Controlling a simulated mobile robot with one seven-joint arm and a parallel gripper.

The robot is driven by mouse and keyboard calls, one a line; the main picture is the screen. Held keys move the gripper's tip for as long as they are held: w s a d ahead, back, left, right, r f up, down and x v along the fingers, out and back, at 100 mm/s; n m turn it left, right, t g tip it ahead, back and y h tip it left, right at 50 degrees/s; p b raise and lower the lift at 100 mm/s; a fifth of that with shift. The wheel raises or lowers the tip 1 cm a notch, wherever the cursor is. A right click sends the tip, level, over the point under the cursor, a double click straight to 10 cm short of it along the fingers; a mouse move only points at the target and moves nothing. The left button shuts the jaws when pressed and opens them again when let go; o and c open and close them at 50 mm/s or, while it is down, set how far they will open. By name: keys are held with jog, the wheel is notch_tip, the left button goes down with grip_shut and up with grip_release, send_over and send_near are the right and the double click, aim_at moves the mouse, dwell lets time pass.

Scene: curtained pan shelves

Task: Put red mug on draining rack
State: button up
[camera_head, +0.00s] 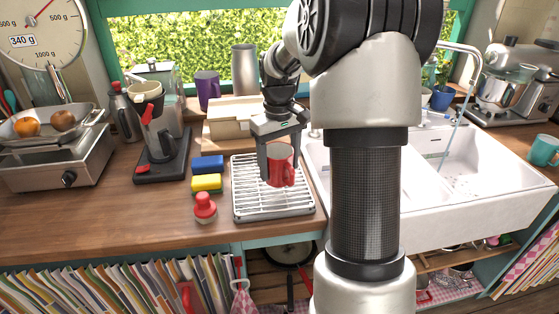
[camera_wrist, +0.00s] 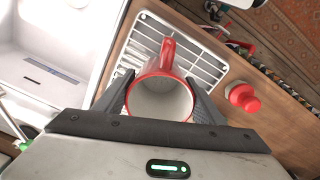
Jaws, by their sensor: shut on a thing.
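The red mug (camera_head: 279,166) is upright between the fingers of my gripper (camera_head: 279,158), at the draining rack in the head view. In the wrist view the mug (camera_wrist: 160,98) shows its white inside, with its red handle pointing away from my gripper (camera_wrist: 162,105). The fingers are shut on the mug's sides. The white slatted draining rack (camera_head: 249,205) lies on the wooden counter left of the sink; it also shows in the wrist view (camera_wrist: 200,62). The mug is over the rack; I cannot tell if its base touches the slats.
The white sink (camera_head: 459,180) is at the right. A wooden box (camera_head: 232,125) stands behind the rack.

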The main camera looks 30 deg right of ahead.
jog(key=shift+f, duration=0.65)
jog(key=shift+f+b, duration=0.55)
jog(key=shift+f, duration=0.2)
jog(key=shift+f, duration=0.25)
jog(key=o, duration=1.4)
jog(key=shift+c, duration=0.2)
jog(key=shift+r, duration=0.1)
notch_tip(320, 180, up, 17)
jog(key=p, duration=0.2)
jog(key=shift+s+a+r, duration=0.15)
jog(key=shift+s, duration=0.05)
